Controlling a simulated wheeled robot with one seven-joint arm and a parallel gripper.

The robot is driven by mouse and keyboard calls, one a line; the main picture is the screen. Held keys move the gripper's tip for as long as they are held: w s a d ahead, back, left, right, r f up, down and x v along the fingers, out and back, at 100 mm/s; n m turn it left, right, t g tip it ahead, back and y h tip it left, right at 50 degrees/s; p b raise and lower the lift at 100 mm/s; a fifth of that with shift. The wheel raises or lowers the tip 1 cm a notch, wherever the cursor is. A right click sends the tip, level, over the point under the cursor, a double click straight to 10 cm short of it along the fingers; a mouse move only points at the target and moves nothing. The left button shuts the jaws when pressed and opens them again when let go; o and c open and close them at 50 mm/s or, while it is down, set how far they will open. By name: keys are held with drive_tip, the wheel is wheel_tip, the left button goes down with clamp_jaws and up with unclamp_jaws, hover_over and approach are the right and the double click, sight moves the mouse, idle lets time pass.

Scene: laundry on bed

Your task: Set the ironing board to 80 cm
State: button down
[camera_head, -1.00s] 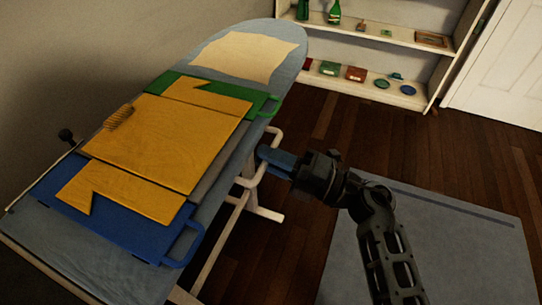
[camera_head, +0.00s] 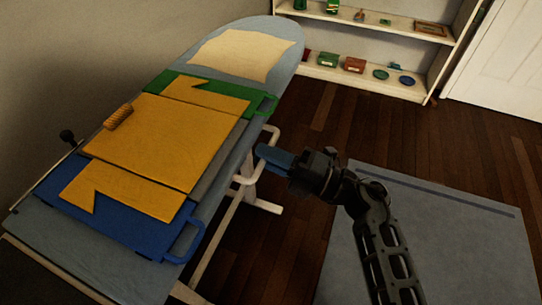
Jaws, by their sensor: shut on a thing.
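The ironing board (camera_head: 228,125) stands at the left with a blue-grey cover and white tubular legs. A white bent-tube handle (camera_head: 240,180) sticks out under its right edge. My gripper (camera_head: 263,157) comes in from the right, its blue fingers shut at this white tubing beside the board edge. The fingers hide the exact contact. Board height cannot be read from any mark in view.
On the board lie blue (camera_head: 113,223) and green (camera_head: 256,98) folding panels, yellow cloth (camera_head: 165,140), a small orange-brown brush (camera_head: 118,116) and a cream cloth (camera_head: 242,53). A shelf (camera_head: 400,75) stands at the back. A grey-blue mat (camera_head: 430,245) covers the floor at right.

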drive_tip(key=c, duration=1.2)
unclamp_jaws()
drive_tip(key=shift+a+f, duration=0.15)
drive_tip(key=shift+f, duration=0.05)
drive_tip(key=v, duration=0.8)
drive_tip(key=shift+s+r, duration=0.1)
drive_tip(key=shift+s, duration=0.3)
drive_tip(key=s+d+r+m+t+h+p, duration=0.2)
drive_tip(key=s+d+r+m+h, duration=0.2)
drive_tip(key=s+m, duration=0.6)
drive_tip(key=s+d+r+m+t+h+p, duration=0.3)
drive_tip(key=s+d+m+h, duration=0.3)
drive_tip(key=s+m, duration=0.5)
drive_tip(key=s+d+r+m+t+h+p, duration=0.2)
drive_tip(key=s+d+r+m+h, duration=0.3)
drive_tip(key=s+m+h, duration=0.4)
drive_tip(key=shift+s+d+r+m+t, duration=0.1)
drive_tip(key=shift+s+r+m+t, duration=0.2)
drive_tip(key=shift+s, duration=0.35)
drive_tip(key=shift+s+d+r+m+g, duration=0.1)
drive_tip(key=shift+s+m, duration=0.25)
drive_tip(key=shift+s, duration=0.3)
drive_tip(key=shift+s+d+r+m+t, duration=0.1)
drive_tip(key=shift+s+r+m+t, duration=0.2)
drive_tip(key=shift+s, duration=0.35)
